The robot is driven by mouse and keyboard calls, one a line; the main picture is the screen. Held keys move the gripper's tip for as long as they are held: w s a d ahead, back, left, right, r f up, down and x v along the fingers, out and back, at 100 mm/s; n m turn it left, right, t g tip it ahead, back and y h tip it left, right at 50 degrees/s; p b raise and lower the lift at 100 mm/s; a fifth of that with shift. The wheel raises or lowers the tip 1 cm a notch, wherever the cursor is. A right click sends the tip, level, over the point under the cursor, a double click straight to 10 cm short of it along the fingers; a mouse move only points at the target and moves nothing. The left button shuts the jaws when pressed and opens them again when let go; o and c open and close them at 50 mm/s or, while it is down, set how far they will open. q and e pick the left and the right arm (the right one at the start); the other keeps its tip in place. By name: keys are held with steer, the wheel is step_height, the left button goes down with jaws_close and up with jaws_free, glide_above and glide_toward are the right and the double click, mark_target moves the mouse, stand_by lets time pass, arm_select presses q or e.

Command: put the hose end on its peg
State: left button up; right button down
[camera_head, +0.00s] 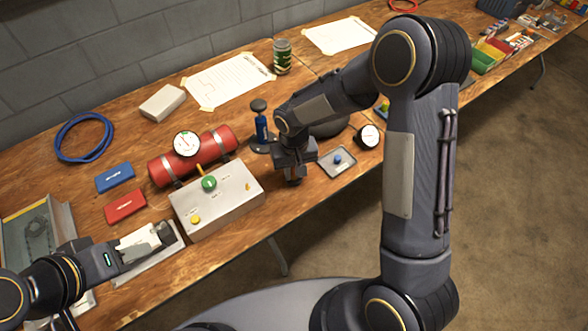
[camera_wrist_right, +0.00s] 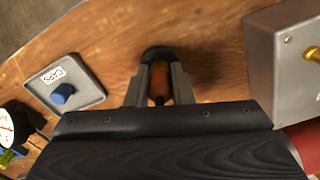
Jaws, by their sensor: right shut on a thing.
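My right gripper (camera_head: 293,172) is low over the table, to the right of the metal box. In the right wrist view its fingers (camera_wrist_right: 160,88) are shut on an orange-brown piece (camera_wrist_right: 159,80) with a dark curved part around its far side, which looks like the hose end. The hose behind it is mostly hidden. A small brass peg (camera_head: 248,187) stands on the right part of the grey metal box (camera_head: 222,212). A brass piece (camera_wrist_right: 312,53) also shows on the box in the right wrist view. My left gripper (camera_head: 160,236) is left of the box, its jaws unclear.
A tray with a blue knob (camera_head: 337,160) and a gauge (camera_head: 368,136) lie right of my right gripper. A blue pump (camera_head: 262,130) stands behind it. The red cylinder (camera_head: 215,145) lies behind the box. Bare wood separates my right gripper from the box.

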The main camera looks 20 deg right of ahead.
steer(key=c, duration=1.2)
jaws_free()
steer(key=shift+r, duration=0.1)
step_height(320, 180, up, 8)
steer(key=shift+f, duration=0.2)
steer(key=shift+r, duration=0.1)
steer(key=s+d+r+m+t+y, duration=0.1)
steer(key=s+d+r+t+y, duration=0.1)
steer(key=s+d+r, duration=0.65)
steer(key=shift+s+a+r+m+t+y+p, duration=0.25)
steer(key=shift+s+r+t, duration=0.4)
steer(key=shift+s, duration=1.6)
steer(key=shift+s+a+r+n+t+y, duration=0.1)
steer(key=shift+s+r+t+y, duration=0.4)
steer(key=shift+s, duration=1.7)
steer(key=shift+s+a+r+m+t+y+p, duration=0.15)
steer(key=shift+s+r+t, duration=0.6)
steer(key=shift+s, duration=1.5)
